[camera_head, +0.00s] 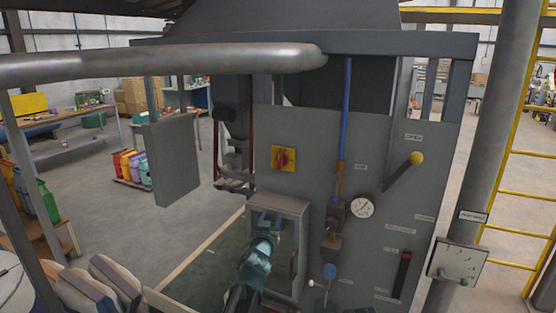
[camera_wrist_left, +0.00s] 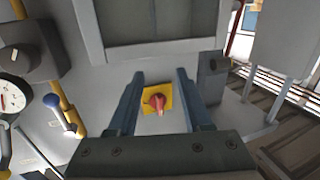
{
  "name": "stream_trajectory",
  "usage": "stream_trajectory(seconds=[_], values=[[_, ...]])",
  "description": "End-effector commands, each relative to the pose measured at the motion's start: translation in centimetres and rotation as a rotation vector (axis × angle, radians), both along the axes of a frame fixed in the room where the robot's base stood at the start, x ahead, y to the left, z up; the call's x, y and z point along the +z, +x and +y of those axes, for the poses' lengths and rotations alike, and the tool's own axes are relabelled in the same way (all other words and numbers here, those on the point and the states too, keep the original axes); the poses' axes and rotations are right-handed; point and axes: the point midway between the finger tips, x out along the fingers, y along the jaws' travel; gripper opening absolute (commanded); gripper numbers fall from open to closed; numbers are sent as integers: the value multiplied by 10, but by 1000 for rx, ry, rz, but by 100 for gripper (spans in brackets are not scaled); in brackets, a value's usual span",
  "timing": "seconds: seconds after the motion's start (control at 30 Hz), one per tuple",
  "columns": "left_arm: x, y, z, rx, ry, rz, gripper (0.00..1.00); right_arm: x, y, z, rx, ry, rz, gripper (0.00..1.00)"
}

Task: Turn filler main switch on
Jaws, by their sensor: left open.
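The filler main switch (camera_head: 284,158) is a red rotary knob on a square yellow plate, fixed to the grey filler panel (camera_head: 320,150). It also shows in the left wrist view (camera_wrist_left: 157,101), between the two fingers in the picture. My left gripper (camera_head: 268,218) is in front of the grey box below the switch in the head view. Its fingers (camera_wrist_left: 159,76) are spread with nothing between them, and it appears apart from the knob. The knob's exact position marking is too small to read. My right gripper is not in view.
An open-fronted grey box (camera_head: 283,204) juts out below the switch. A grey plate (camera_head: 171,162) hangs at the left, and a thick grey tube (camera_head: 160,64) crosses above.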

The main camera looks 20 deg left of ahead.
Motion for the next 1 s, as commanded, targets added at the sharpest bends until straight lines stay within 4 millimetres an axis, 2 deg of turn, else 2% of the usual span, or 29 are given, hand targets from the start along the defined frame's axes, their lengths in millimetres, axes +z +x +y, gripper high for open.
stream_trajectory(seconds=[0.03, 0.1, 0.2, 0.3, 0.43, 0.67, 0.83, 1.0], values=[[21, 8, 13, -24, 4, -84, 50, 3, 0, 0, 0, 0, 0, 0], [46, 10, 22, -73, 9, -187, 50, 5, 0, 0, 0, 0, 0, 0], [72, 9, 29, -147, 18, -301, 50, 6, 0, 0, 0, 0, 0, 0], [88, 5, 32, -208, 25, -372, 50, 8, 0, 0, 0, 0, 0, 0], [98, 1, 33, -257, 29, -419, 50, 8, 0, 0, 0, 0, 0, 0], [102, 2, 31, -271, 32, -431, 50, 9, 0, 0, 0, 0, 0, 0], [111, 21, 30, -270, 30, -430, 50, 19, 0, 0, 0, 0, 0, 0], [126, 54, 24, -271, 30, -431, 50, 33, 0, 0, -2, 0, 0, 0]])
